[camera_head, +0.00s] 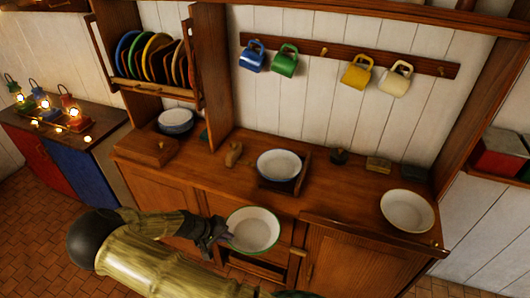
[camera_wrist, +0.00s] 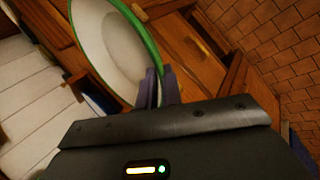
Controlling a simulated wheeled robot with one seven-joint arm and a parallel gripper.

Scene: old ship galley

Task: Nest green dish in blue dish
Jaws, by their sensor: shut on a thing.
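The green-rimmed white dish (camera_head: 253,230) is held in front of the counter's front edge in the head view. My gripper (camera_head: 226,237) is shut on its left rim. In the wrist view the green dish (camera_wrist: 112,45) fills the upper left, and my gripper's fingers (camera_wrist: 157,88) pinch its rim. The blue-rimmed white dish (camera_head: 279,165) sits on a dark square stand on the counter, behind the green dish and slightly right of it. It looks empty. The two dishes are apart.
A plain cream dish (camera_head: 407,210) sits at the counter's right. A small wooden figure (camera_head: 234,154) stands left of the blue dish. Mugs hang above. The counter between the blue and cream dishes is mostly clear.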

